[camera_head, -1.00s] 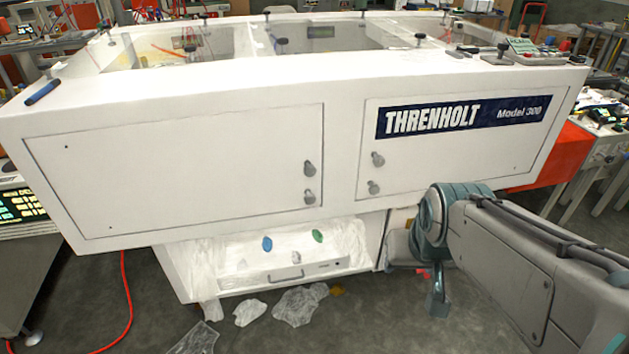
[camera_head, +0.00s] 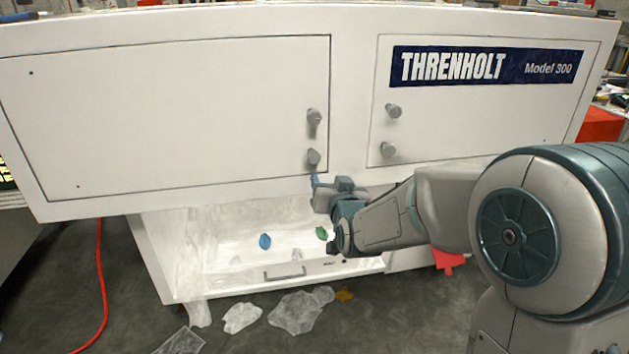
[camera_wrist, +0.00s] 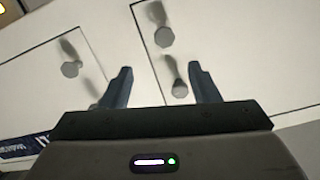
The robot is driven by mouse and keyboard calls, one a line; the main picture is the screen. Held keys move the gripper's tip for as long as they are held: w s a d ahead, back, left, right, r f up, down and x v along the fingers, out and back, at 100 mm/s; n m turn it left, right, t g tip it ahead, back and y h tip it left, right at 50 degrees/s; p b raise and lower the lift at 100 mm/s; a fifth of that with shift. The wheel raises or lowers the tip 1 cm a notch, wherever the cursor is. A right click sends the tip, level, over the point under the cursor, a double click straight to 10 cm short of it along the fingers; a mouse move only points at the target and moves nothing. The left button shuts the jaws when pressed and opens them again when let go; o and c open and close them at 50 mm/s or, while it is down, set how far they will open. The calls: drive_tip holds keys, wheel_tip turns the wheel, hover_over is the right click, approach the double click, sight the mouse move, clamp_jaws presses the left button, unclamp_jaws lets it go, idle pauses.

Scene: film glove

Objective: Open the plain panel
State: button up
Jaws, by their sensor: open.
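The plain panel (camera_head: 165,115) is the wide white door on the left of the cabinet front, and it lies flush. It has two grey knobs by its right edge, an upper knob (camera_head: 314,117) and a lower knob (camera_head: 313,157). In the head view my gripper (camera_head: 325,183) is just below the lower knob. In the wrist view the picture is turned over, and the plain panel (camera_wrist: 250,60) is on the right. My open gripper (camera_wrist: 162,80) has one plain-panel knob (camera_wrist: 179,88) seen between its fingers; the other (camera_wrist: 164,37) shows beyond. Contact cannot be told.
The right panel (camera_head: 480,115) carries a dark THRENHOLT label (camera_head: 487,66) and two knobs near its left edge. Below is a white recess with a blue piece (camera_head: 265,241) and a green piece (camera_head: 322,233). Clear plastic scraps (camera_head: 297,312) and a red cable (camera_head: 100,285) lie on the floor.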

sight(314, 160)
drive_tip(key=shift+t, duration=0.6)
drive_tip(key=b+x, duration=0.1)
drive_tip(key=x, duration=0.4)
drive_tip(key=f+b+x, duration=0.1)
drive_tip(key=x, duration=0.4)
drive_tip(key=a+b+x, duration=0.1)
drive_tip(key=x, duration=0.4)
drive_tip(key=shift+s+a+f, duration=0.1)
drive_tip(key=shift+f, duration=0.25)
clamp_jaws()
drive_tip(key=shift+s, duration=0.1)
